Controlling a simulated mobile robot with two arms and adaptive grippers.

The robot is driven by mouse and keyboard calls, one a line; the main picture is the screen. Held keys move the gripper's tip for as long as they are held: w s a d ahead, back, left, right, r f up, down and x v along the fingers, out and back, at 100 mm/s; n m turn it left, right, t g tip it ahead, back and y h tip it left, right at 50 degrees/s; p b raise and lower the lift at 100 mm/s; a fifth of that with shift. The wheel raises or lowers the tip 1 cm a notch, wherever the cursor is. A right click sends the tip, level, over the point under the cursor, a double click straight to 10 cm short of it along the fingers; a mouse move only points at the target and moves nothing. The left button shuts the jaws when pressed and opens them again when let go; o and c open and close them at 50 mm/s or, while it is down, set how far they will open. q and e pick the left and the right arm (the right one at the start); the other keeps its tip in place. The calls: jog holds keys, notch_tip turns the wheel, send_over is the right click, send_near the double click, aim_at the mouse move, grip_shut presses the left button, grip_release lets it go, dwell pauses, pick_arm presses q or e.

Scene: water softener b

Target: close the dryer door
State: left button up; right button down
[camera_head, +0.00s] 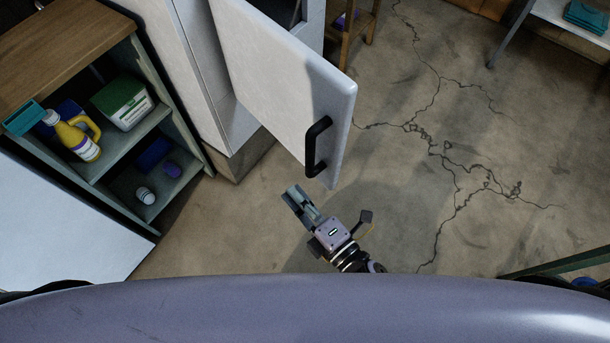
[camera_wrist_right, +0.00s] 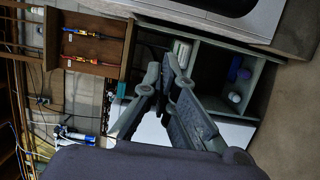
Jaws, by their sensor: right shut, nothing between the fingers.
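The white dryer door (camera_head: 285,80) stands open in the head view, swung out from the white dryer body (camera_head: 205,85). A black bar handle (camera_head: 315,146) sits near the door's right end. My right gripper (camera_head: 294,193) is just below the handle in the head view, apart from it. Its fingers are shut and empty. In the wrist view the fingers of my right gripper (camera_wrist_right: 160,78) fill the middle, and neither the door nor its handle can be made out there. My left gripper is not in view.
A shelf unit (camera_head: 185,187) with a yellow bottle (camera_head: 77,138) and a green-and-white box (camera_head: 123,102) stands left of the dryer. A white surface (camera_head: 55,230) lies at the lower left. A wooden stool (camera_head: 347,38) stands behind the door.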

jog(key=shift+w+d+p, duration=0.15)
jog(key=shift+w+d, duration=0.15)
jog(key=shift+w, duration=0.4)
jog(key=shift+w+d+p, duration=0.15)
jog(key=shift+w+d, duration=0.15)
jog(key=shift+w, duration=0.4)
jog(key=shift+w+d+p, duration=0.15)
jog(key=shift+w+d, duration=0.15)
jog(key=shift+w, duration=0.4)
